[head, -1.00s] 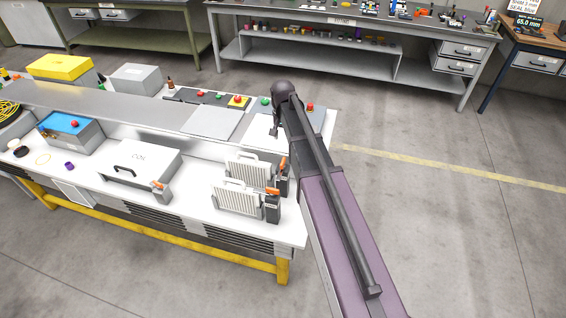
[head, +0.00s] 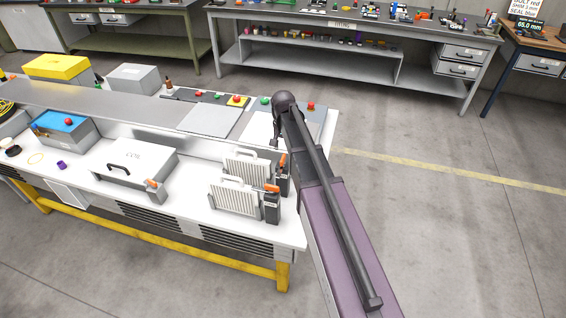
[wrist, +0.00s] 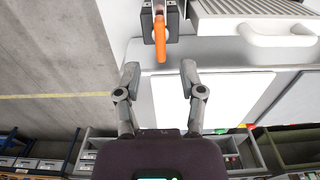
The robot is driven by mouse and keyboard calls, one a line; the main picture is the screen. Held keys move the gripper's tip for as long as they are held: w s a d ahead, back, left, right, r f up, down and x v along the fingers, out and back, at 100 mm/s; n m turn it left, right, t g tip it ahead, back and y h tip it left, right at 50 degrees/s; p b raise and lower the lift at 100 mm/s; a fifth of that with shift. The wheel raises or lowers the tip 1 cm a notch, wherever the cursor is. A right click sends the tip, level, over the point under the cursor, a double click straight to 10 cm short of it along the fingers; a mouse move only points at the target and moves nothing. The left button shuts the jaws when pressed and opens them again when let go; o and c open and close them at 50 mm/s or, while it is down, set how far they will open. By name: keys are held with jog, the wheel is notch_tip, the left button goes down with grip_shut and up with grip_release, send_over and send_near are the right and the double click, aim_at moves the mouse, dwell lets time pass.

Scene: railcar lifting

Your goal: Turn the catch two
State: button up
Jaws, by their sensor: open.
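Two ribbed light-grey units stand at the right end of the white bench, a front one (head: 236,198) and a rear one (head: 245,167). Each has a dark block with an orange-handled catch on its right side: the front catch (head: 271,188) and the rear catch (head: 282,160). I cannot read which is catch two. In the wrist view one orange catch handle (wrist: 160,40) points down the picture from its dark block. My gripper (wrist: 160,68) is open and empty, its fingertips apart on either side just short of the handle's end. In the head view my arm partly hides the gripper.
A white box (head: 128,165) with a black handle and its own orange lever (head: 152,186) stands to the left. A blue-topped box (head: 62,127) is farther left. A grey panel (head: 208,120) and a row of buttons lie behind. Open floor is right of the bench.

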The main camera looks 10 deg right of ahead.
aim_at(283, 157)
jog(key=shift+f+b, duration=2.6)
jog(key=shift+f, duration=0.3)
jog(key=shift+c, duration=0.2)
grip_shut()
